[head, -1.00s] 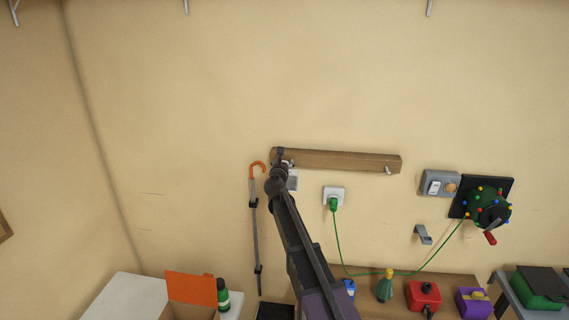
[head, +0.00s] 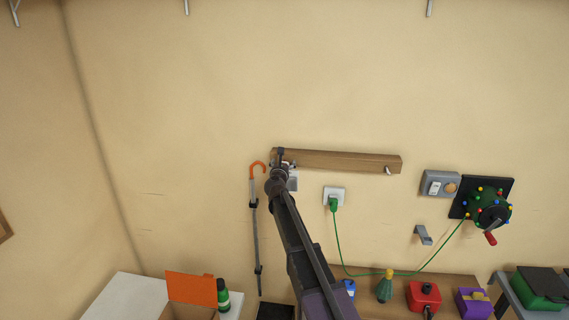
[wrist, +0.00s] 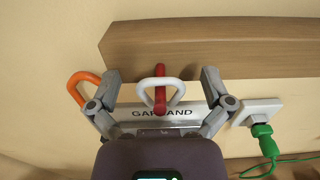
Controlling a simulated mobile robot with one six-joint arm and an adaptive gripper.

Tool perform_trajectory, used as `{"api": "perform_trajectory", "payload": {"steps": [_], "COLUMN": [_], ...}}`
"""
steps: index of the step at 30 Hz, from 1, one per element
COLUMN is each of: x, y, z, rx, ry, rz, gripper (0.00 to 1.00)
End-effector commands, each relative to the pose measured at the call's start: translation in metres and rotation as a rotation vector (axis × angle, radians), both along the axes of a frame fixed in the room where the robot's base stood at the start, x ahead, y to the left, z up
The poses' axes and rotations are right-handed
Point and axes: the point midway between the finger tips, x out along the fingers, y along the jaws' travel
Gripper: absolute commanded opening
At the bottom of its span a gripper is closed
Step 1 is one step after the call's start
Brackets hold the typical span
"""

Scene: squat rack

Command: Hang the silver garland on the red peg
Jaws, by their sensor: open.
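The red peg (wrist: 160,75) sticks out from the wooden rail (wrist: 215,46) in the wrist view. A pale silver-white loop (wrist: 146,84) is around the peg, and the peg's red end shows through it. A pale plate marked "GARLAND" (wrist: 160,113) shows just below the loop. My gripper (wrist: 158,84) is open, with one finger on each side of the loop and peg, apart from both. In the head view my gripper (head: 284,164) is at the rail's left end, and my arm hides the peg.
An orange-handled cane (head: 257,168) hangs just left of my gripper.

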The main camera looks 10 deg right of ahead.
Motion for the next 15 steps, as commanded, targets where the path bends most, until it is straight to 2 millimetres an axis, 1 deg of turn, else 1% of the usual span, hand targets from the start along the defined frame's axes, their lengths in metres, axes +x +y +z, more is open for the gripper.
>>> {"api": "perform_trajectory", "payload": {"steps": [5, 8, 11, 15], "x": [-0.008, -0.016, -0.028, -0.049], "y": [0.002, 0.005, 0.008, 0.015], "z": [0.0, 0.0, 0.0, 0.0], "rx": [0.0, 0.0, 0.0, 0.0], "ry": [0.0, 0.0, 0.0, 0.0], "rz": [0.0, 0.001, 0.001, 0.0], "gripper": [1.0, 1.0, 1.0, 1.0]}}
